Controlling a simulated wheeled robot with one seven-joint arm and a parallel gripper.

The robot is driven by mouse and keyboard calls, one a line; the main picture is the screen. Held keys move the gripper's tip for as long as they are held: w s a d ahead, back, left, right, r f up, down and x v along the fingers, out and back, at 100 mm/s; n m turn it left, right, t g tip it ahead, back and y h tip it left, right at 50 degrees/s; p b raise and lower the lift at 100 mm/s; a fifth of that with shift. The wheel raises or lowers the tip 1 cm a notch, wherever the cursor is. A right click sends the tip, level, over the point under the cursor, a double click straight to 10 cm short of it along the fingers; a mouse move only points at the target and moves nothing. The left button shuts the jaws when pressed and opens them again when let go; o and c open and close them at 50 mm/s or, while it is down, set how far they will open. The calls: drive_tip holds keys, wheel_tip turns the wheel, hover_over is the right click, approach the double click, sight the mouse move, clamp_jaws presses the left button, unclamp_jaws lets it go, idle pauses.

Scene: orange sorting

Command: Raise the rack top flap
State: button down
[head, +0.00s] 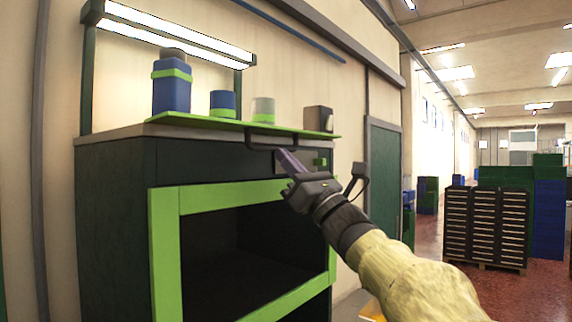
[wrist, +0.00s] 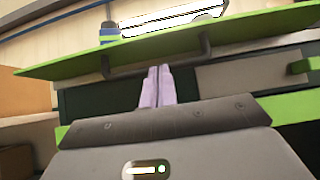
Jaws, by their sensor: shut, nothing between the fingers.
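The rack (head: 115,215) is a dark cabinet with a green-framed opening at the left of the head view. Its top flap is a thin green board (head: 220,124) along the front top edge, standing out roughly level. In the wrist view the flap (wrist: 60,63) crosses the upper part, with a dark bar handle (wrist: 205,46) on its underside. My gripper (head: 285,157) is shut and empty, just below the flap near the handle. In the wrist view its pale fingertips (wrist: 159,72) overlap the handle bar; whether they touch it I cannot tell.
A blue bottle (head: 172,92), a blue-green cup (head: 222,102), a grey jar (head: 263,112) and a dark box (head: 318,119) stand on the rack top behind the flap. A lamp (head: 180,30) hangs above.

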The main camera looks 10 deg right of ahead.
drive_tip(key=shift+s+d+r+g+h, duration=0.2)
drive_tip(key=shift+d+r+g+h, duration=0.1)
drive_tip(key=shift+r+g+h, duration=0.25)
drive_tip(key=shift+s+a+r+p, duration=0.1)
drive_tip(key=shift+s+r+p, duration=0.1)
drive_tip(key=shift+p, duration=0.1)
drive_tip(key=shift+g, duration=0.25)
idle(1.0)
drive_tip(key=shift+f, duration=0.1)
drive_tip(key=s+d+f+b, duration=0.2)
drive_tip(key=f+b, duration=0.3)
drive_tip(key=b, duration=0.1)
drive_tip(key=s+d+f+b, duration=0.2)
drive_tip(key=s+f+b, duration=0.1)
drive_tip(key=f+b, duration=0.3)
drive_tip(key=shift+s+d, duration=0.25)
idle(0.3)
